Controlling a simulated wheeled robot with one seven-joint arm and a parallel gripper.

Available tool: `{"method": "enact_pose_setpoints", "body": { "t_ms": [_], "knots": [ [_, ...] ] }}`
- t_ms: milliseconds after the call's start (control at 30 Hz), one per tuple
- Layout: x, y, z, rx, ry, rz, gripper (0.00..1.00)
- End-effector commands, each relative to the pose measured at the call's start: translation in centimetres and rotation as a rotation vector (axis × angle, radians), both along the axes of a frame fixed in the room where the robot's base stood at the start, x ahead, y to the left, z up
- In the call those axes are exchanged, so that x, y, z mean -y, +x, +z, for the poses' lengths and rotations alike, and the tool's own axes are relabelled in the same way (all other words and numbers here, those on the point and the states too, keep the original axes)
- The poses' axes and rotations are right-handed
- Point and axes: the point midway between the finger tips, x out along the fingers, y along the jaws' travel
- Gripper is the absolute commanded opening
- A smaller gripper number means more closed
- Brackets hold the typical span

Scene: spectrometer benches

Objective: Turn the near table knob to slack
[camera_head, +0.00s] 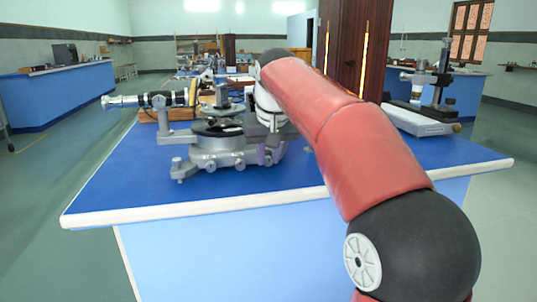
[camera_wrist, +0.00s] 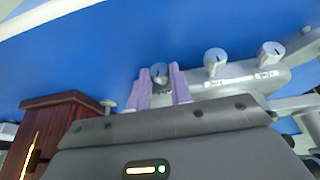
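The grey spectrometer (camera_head: 222,150) stands on the blue bench top in the head view, with a round table on top and a horizontal telescope tube (camera_head: 150,99). My gripper (camera_wrist: 160,70) has two pale purple fingertips, which stand apart. A small round grey knob (camera_wrist: 159,77) shows between the fingertips in the wrist view; whether they touch it is not clear. Two more knobs (camera_wrist: 214,57) and (camera_wrist: 271,49) stand to its right, each beside a small label too small to read. In the head view my arm hides the spectrometer's right side.
The blue bench (camera_head: 110,192) has a white edge and is clear in front of the spectrometer. A microscope-like instrument (camera_head: 436,82) stands at the bench's right. A brown wooden block (camera_wrist: 62,112) is at the left in the wrist view.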

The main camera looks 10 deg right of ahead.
Motion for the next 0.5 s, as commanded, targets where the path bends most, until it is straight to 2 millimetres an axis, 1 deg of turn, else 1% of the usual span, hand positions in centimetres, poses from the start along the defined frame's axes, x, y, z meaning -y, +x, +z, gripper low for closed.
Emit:
{"method": "enact_pose_setpoints", "body": {
  "t_ms": [33, 67, 200, 333, 500],
  "knots": [
    [0.00, 0.00, 0.01, 0.000, 0.000, 0.000, 0.04],
    [0.00, 0.00, 0.01, 0.000, 0.000, 0.000, 0.00],
    [-0.17, -0.02, 0.14, -0.001, -0.020, 0.001, 0.00],
    [-0.55, -0.05, 0.31, -0.004, -0.117, 0.006, 0.00],
    [-0.69, -0.03, 0.06, -0.003, -0.235, 0.003, 0.00]
  ]
}}
